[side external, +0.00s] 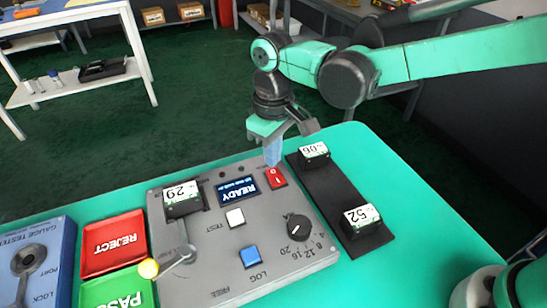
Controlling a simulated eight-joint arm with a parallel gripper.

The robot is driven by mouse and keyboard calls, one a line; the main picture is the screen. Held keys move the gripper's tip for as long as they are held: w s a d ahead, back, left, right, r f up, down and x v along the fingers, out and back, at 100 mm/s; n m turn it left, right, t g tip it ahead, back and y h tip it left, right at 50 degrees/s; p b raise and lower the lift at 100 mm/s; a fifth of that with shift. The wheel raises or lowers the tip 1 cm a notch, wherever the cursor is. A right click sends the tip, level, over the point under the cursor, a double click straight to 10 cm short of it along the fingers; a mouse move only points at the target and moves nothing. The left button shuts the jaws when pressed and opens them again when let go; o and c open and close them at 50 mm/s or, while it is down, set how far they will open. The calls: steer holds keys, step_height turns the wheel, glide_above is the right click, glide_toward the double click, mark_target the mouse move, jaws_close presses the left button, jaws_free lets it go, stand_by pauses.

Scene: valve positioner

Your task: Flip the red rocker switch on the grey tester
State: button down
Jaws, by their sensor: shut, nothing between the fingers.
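The grey tester (205,278) lies on the green table and fills the lower middle of the side view. The red rocker switch (276,178) sits near its upper right corner, beside the READY display (238,190). Its face shows white marks; I cannot tell which side is pressed. My gripper (273,154) points down just above the rocker's upper edge, with its fingers shut and nothing held. I cannot tell whether the fingertips touch the switch or the panel.
A black rack (338,203) with blocks marked 06 (314,151) and 52 (361,215) stands close right of the switch.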

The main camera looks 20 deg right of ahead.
mark_target(277, 170)
steer(key=shift+f, duration=1.1)
stand_by(0.7)
steer(key=shift+r, duration=3.5)
steer(key=shift+d+r, duration=0.2)
steer(key=shift+d, duration=0.15)
steer(key=s+d+m+t, duration=0.3)
steer(key=s+d, duration=0.1)
steer(key=d, duration=0.5)
steer(key=s+d+r+m+t, duration=0.1)
steer(key=s+d+m+t, duration=0.2)
steer(key=d, duration=0.6)
steer(key=shift+s+r+t, duration=0.2)
steer(key=shift+s+t, duration=0.4)
steer(key=shift+s, duration=0.55)
